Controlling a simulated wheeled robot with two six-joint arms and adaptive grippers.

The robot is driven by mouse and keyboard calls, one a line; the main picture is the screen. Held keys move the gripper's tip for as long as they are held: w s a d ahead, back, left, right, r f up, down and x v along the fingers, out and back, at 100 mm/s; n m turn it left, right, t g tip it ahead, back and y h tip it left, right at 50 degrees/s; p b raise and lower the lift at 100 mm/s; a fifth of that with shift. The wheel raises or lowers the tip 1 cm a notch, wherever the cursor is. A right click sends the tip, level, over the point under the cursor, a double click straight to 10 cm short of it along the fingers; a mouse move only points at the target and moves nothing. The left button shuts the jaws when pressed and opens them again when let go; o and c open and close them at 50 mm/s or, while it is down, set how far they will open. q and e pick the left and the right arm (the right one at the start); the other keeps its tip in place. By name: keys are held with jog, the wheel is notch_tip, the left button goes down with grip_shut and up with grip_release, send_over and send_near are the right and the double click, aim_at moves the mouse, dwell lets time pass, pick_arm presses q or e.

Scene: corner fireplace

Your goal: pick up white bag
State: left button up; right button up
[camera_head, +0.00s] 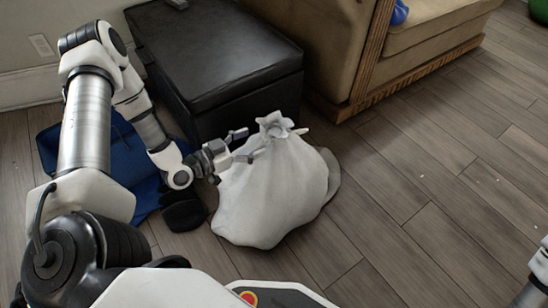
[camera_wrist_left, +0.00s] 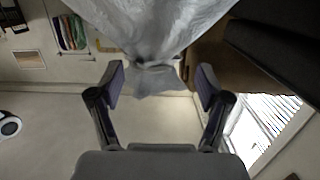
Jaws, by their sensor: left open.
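The white bag (camera_head: 272,193) stands on the wooden floor, full and rounded, with its top gathered into a knot. My left gripper (camera_head: 246,145) is at the bag's upper left, beside the gathered neck. In the left wrist view the bag (camera_wrist_left: 155,25) fills the top of the picture, and its knotted top reaches down between the two spread fingers of my left gripper (camera_wrist_left: 160,88). The fingers look apart from the knot on both sides. At the right edge of the head view a small part of my right arm shows, but its gripper cannot be made out.
A black ottoman (camera_head: 218,70) stands right behind the bag. A beige sofa (camera_head: 330,45) with wooden trim is behind to the right. A blue item (camera_head: 125,150) and a black object (camera_head: 184,214) lie left of the bag. The floor to the right is clear.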

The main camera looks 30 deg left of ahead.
aim_at(263, 137)
pick_arm(q)
jog(key=b+x, duration=0.3)
jog(key=x, duration=0.2)
jog(key=shift+w+r, duration=0.1)
jog(key=shift+w, duration=0.2)
jog(key=shift+w+r, duration=0.1)
jog(key=shift+r, duration=0.1)
jog(key=shift+c, duration=0.7)
grip_shut()
jog(key=shift+r, duration=0.1)
